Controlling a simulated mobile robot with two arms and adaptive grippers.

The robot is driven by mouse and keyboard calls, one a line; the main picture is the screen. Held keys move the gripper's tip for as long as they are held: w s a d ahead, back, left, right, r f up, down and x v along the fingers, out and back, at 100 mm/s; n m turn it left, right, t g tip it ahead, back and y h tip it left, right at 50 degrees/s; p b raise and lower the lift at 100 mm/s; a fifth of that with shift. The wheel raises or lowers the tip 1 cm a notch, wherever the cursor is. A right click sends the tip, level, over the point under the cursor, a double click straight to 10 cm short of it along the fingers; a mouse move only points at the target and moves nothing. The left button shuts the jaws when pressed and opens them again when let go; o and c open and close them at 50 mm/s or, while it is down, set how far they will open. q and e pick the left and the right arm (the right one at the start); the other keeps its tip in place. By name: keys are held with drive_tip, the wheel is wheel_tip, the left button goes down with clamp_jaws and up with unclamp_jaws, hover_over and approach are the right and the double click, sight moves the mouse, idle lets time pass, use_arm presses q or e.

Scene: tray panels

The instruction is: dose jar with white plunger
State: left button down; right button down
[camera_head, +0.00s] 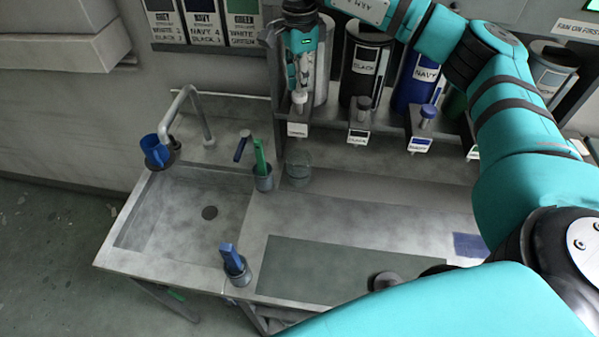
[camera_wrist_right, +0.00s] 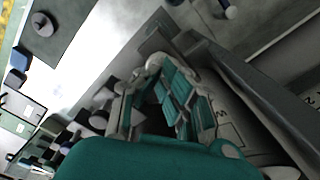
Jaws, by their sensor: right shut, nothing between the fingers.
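The clear glass jar (camera_head: 298,168) stands on the bench below the leftmost dispenser. The white plunger (camera_head: 299,98) has a pale knob above a small label (camera_head: 298,130), whose text I cannot read clearly. My right gripper (camera_head: 298,86) is shut and empty, pointing down just above this plunger; I cannot tell whether it touches the knob. The gripper fingers also fill the middle of the right wrist view (camera_wrist_right: 155,66). The white canister behind is mostly hidden by my gripper. My left gripper is not in view.
Black (camera_head: 366,68) and navy (camera_head: 417,80) canisters stand to the right, each with its own plunger. A sink (camera_head: 165,215) with a tap lies left. Cups with blue and green handles stand at the sink's edge. My right arm covers the right side.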

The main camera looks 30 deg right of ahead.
sight(300, 95)
drive_tip(key=shift+s+f+b, duration=0.1)
drive_tip(key=shift+f+b, duration=1.1)
drive_tip(key=shift+f, duration=0.7)
drive_tip(key=shift+r+p, duration=1.55)
drive_tip(key=shift+r, duration=0.9)
drive_tip(key=shift+f, duration=0.15)
